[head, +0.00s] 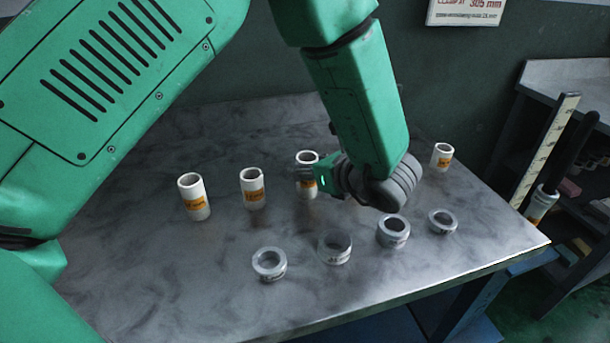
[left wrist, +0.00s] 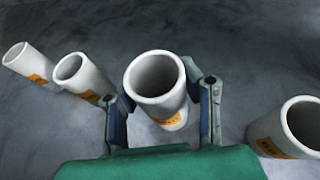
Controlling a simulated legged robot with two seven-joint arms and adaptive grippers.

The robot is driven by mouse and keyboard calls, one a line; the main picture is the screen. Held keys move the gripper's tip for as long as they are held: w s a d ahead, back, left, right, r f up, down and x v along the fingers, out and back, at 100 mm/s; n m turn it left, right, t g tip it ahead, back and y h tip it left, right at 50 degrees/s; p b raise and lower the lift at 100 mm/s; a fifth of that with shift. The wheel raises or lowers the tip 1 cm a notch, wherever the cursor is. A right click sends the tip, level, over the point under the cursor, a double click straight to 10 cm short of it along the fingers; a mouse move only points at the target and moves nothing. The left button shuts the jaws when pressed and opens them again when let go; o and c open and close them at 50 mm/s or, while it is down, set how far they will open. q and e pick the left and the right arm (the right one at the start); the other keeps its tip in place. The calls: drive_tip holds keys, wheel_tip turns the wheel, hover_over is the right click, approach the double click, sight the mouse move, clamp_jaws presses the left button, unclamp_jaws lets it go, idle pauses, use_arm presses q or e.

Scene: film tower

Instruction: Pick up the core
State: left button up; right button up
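Several white hollow cores with orange labels stand upright in a row on the grey table. In the head view, one core (head: 307,158) is at my left gripper (head: 305,176), which partly hides it. In the left wrist view, this core (left wrist: 157,80) stands between the two fingers of the left gripper (left wrist: 163,95). The fingers are apart, one on each side, with narrow gaps beside the core's lower part. Contact near its rim is not clear. Other cores (head: 194,197), (head: 252,188) stand to the left, and one core (head: 441,157) to the right. My right gripper is not in view.
Several grey rings (head: 269,264), (head: 334,247), (head: 393,231), (head: 442,221) lie in front of the cores on the table (head: 180,290). A dark shelf (head: 570,75) stands at the right, past the table edge. The front left tabletop is clear.

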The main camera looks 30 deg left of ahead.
use_arm(q)
drive_tip(key=shift+d+r, duration=0.25)
drive_tip(key=shift+d, duration=0.4)
wheel_tip(320, 180, up, 10)
drive_tip(key=p, duration=0.1)
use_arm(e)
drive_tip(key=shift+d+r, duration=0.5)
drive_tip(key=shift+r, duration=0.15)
use_arm(q)
drive_tip(key=shift+a+f, duration=0.2)
drive_tip(key=shift+a, duration=0.15)
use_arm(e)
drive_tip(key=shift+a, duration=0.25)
